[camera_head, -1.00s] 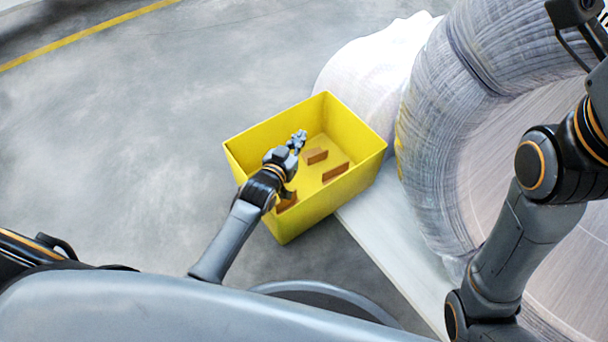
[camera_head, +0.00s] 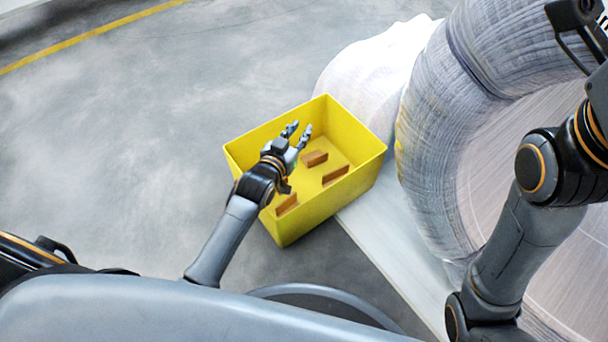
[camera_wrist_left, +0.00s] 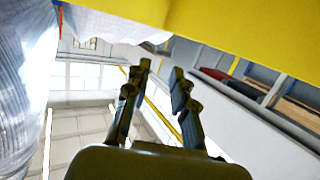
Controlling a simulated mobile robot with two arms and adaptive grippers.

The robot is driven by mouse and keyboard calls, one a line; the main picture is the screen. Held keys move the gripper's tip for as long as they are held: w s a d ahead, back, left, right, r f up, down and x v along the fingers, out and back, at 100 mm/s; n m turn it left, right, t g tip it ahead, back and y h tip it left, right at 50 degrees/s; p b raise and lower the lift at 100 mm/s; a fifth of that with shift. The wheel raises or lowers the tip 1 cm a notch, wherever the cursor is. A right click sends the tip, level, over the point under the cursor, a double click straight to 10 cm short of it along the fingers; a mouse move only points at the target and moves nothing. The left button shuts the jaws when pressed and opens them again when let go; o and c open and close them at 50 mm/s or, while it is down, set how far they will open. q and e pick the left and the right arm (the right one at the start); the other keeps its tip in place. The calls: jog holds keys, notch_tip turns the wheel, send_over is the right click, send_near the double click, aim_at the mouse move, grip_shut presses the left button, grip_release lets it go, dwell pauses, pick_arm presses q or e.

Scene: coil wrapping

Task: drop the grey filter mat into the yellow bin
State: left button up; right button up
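The yellow bin (camera_head: 330,207) stands at the middle of the head view, its open top facing up. My left gripper (camera_head: 298,130) is over the bin's opening, with its fingers spread apart and nothing between them. In the left wrist view the two fingers (camera_wrist_left: 161,70) are also apart and empty, and a yellow wall of the bin (camera_wrist_left: 240,30) fills the upper right. I cannot see the grey filter mat in any view. My right arm comes in at the right of the head view; its gripper fingers do not show.
Several brown blocks (camera_head: 335,175) are on the bin's floor. A large wrapped coil (camera_head: 440,140) stands right of the bin, with white wrapped material (camera_head: 365,75) behind. A pale platform (camera_head: 395,255) lies below the coil. The grey floor (camera_head: 110,130) at left is clear.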

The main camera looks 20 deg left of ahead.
pick_arm(q)
notch_tip(320, 180, up, 6)
jog(key=shift+f, duration=0.1)
dwell(0.5)
